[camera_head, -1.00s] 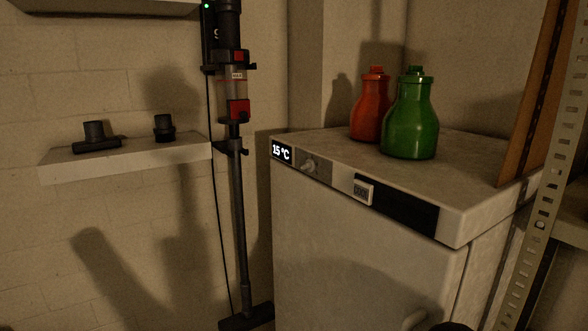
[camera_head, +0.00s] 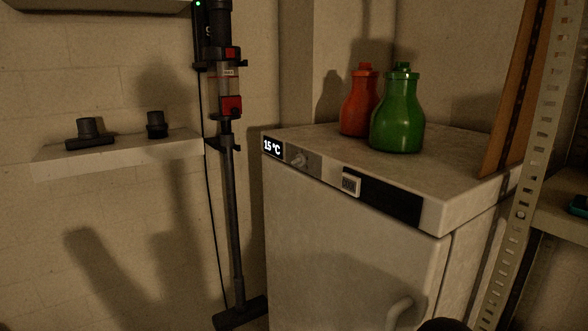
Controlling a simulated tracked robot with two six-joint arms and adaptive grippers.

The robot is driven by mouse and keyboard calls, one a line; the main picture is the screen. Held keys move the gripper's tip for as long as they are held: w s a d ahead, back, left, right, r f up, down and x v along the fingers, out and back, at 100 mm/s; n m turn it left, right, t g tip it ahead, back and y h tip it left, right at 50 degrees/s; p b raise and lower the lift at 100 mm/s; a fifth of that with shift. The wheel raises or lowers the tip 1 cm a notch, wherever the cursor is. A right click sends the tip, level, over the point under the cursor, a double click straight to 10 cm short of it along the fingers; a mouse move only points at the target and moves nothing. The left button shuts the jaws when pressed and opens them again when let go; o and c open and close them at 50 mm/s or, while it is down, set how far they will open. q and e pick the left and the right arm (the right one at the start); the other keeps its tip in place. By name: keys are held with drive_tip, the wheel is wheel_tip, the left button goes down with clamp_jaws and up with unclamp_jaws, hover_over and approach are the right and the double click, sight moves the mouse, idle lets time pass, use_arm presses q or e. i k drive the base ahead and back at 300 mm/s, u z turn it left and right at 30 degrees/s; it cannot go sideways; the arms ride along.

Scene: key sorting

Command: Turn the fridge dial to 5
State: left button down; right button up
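The fridge (camera_head: 350,245) is a pale box that stands right of centre, its door closed. A small dial (camera_head: 298,158) sits on a grey plate at the upper left of its front. The number the dial points to is too small to read. A curved door handle (camera_head: 398,312) shows low on the door. A dark rounded shape at the bottom edge beside the handle is cut off, and I cannot tell what it is. Neither of my grippers is in view.
A red bottle (camera_head: 359,105) and a green bottle (camera_head: 398,115) stand on the fridge. A stick vacuum (camera_head: 230,180) hangs left of it. A wall shelf (camera_head: 115,157) holds dark attachments. A metal rack (camera_head: 530,160) stands close at the right. The space before the dial looks clear.

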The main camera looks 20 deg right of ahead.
sight(300, 159)
drive_tip(key=k, duration=1.1)
drive_tip(key=u, duration=0.55)
drive_tip(key=i, duration=2.15)
drive_tip(key=z, duration=0.75)
